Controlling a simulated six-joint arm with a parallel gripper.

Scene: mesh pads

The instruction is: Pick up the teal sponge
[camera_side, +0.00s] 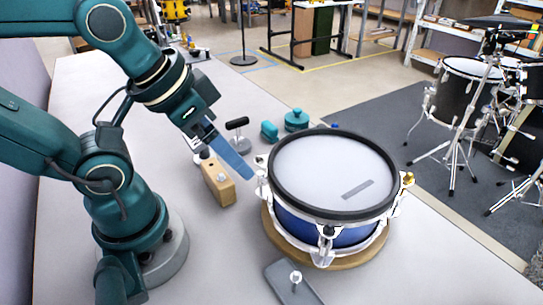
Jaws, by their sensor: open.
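A small teal block (269,130), which looks like the teal sponge, lies on the grey table behind the drum's left side, just left of a round teal lidded pot. My gripper (240,170) hangs down at an angle in front of and to the left of it, apart from it. Its long blue-grey finger points down and right toward the drum's left rim. The fingers overlap in this view, so the gap between them is hidden. No object shows in the gripper.
A blue drum (325,230) with a white head stands on a wooden ring, right of my gripper. A wooden block (217,183) stands below my gripper. A black-topped tool (237,124), the teal pot (297,119) and a dark slab (293,285) are nearby.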

